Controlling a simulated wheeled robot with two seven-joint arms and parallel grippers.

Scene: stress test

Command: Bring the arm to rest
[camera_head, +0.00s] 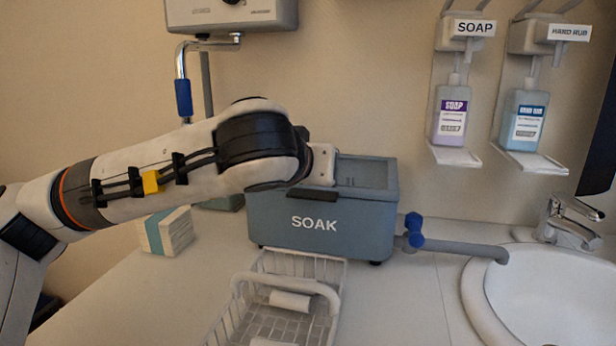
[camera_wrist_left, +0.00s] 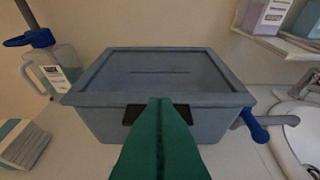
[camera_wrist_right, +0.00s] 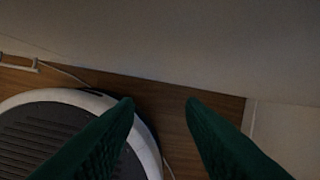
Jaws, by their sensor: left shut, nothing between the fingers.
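My left arm comes in from the left in the head view and reaches over the grey SOAK tub (camera_head: 320,243); its gripper is hidden behind the wrist there. In the left wrist view, my left gripper (camera_wrist_left: 160,100) has its green fingers together with nothing between them, in front of the tub's dark handle (camera_wrist_left: 128,114). I cannot tell whether they touch the handle. The tub also shows there with its top facing me (camera_wrist_left: 110,64). My right gripper (camera_wrist_right: 160,102) is open and empty, low over the wood floor (camera_wrist_right: 168,118), and is not in the head view.
A white wire basket (camera_head: 335,270) stands in front of the tub. A blue valve (camera_head: 414,228) and pipe lead to the sink (camera_head: 478,310). A white-and-teal stack (camera_head: 167,232) and a jug (camera_wrist_left: 56,72) are left. Soap (camera_head: 451,112) and hand rub (camera_head: 523,118) dispensers hang right.

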